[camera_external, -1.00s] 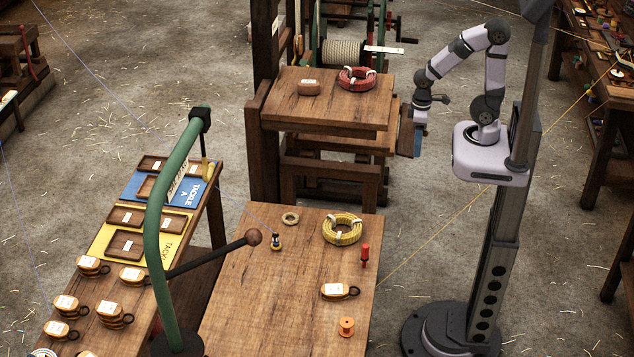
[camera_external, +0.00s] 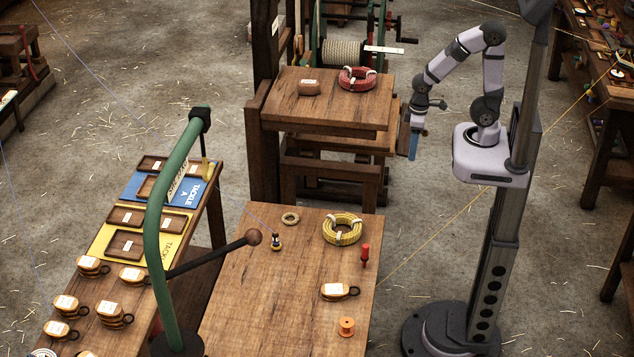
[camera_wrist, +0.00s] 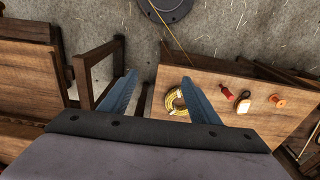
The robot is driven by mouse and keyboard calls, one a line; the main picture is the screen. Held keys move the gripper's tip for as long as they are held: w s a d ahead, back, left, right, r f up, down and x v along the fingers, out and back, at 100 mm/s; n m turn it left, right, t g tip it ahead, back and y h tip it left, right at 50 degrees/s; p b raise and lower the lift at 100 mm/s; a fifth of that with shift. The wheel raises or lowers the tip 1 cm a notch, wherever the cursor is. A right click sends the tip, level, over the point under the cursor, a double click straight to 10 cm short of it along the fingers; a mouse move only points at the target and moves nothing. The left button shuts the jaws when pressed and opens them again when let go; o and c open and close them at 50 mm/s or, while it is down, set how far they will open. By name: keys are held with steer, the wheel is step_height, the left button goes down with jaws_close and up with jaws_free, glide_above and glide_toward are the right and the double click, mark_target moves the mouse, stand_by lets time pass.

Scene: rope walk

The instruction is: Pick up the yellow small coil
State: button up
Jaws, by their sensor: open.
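The yellow coil (camera_external: 342,229) lies flat on the front wooden table, near its far right corner, with pale ties around it. It also shows in the wrist view (camera_wrist: 177,101), partly hidden behind the right finger. My gripper (camera_external: 414,145) hangs in the air to the right of the raised wooden stand, beyond and above the coil, well apart from it. In the wrist view my gripper (camera_wrist: 163,95) has its two blue fingers spread wide with nothing between them.
On the front table (camera_external: 255,300) are a red peg (camera_external: 365,254), a tan block (camera_external: 336,291), an orange spool (camera_external: 346,327), a small tan ring (camera_external: 290,218) and a small dark figure (camera_external: 276,242). A red coil (camera_external: 357,78) lies on the raised stand (camera_external: 320,109).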

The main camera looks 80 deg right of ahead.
steer(key=w+a+f+n+t+y+b, duration=0.1)
steer(key=w+a+f+t+b, duration=0.25)
steer(key=w+f, duration=0.45)
steer(key=w+a+f+t+b, duration=0.2)
steer(key=w+a+f+b, duration=0.25)
steer(key=f, duration=0.45)
steer(key=n+t+y+b, duration=0.2)
steer(key=t+b, duration=0.3)
steer(key=t, duration=0.1)
glide_toward(345, 233)
steer(key=w, duration=0.1)
steer(key=w+f, duration=0.1)
steer(key=w+d, duration=0.1)
steer(key=shift+d+f+g, duration=0.15)
steer(key=shift+f+g, duration=0.1)
steer(key=shift+s+a+f+n+t+y+b, duration=0.2)
steer(key=shift+s+a+n+t+y+b, duration=0.1)
steer(key=shift+s+a+t+y+b, duration=0.3)
steer(key=shift+w, duration=0.15)
steer(key=shift+p+x, duration=0.85)
steer(key=shift+x, duration=2.9)
steer(key=shift+a, duration=0.1)
steer(key=c, duration=1.4)
